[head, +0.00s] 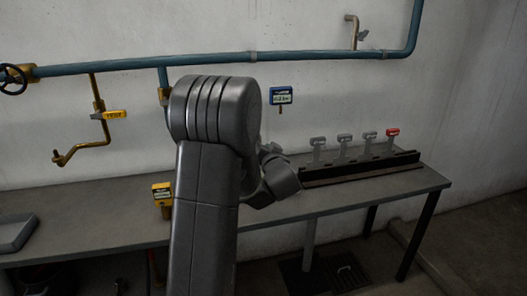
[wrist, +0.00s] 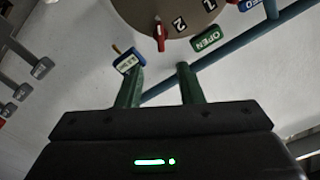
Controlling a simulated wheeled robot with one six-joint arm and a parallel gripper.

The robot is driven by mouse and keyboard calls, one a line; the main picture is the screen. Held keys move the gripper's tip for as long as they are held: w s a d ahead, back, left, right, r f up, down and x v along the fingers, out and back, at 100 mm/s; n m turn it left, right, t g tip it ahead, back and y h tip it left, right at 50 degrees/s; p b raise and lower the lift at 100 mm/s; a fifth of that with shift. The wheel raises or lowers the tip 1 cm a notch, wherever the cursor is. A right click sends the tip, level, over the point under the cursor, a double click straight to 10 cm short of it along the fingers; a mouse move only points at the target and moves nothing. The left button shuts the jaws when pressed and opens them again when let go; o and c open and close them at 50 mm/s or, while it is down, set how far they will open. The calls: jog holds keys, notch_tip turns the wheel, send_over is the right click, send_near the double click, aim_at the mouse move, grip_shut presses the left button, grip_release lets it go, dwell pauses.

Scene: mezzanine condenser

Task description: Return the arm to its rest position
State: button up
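My arm stands raised in the middle of the head view, its wrist links bent behind it over the bench. My gripper's fingers are hidden there. In the wrist view my gripper (wrist: 159,72) shows two green fingers set apart with nothing between them. Beyond the fingertips are a round tan dial plate (wrist: 190,12) with a red pointer (wrist: 159,38) and the numbers 1 and 2, and a green OPEN tag (wrist: 207,39). A small blue display (wrist: 128,61) appears close to the left fingertip; I cannot tell the distance.
A grey bench (head: 90,222) runs along the wall. On it stand a yellow device (head: 162,192) and a black rack (head: 360,168) with several levers, one red-topped (head: 392,132). A blue pipe (head: 200,60), a bent brass pipe (head: 85,147) and a blue display (head: 281,95) are on the wall.

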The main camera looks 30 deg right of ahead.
jog(key=shift+s+a, duration=0.1)
jog(key=shift+s, duration=0.2)
dwell(0.4)
jog(key=p+x, duration=0.3)
jog(key=x, duration=1.1)
jog(key=shift+s+a+r, duration=0.1)
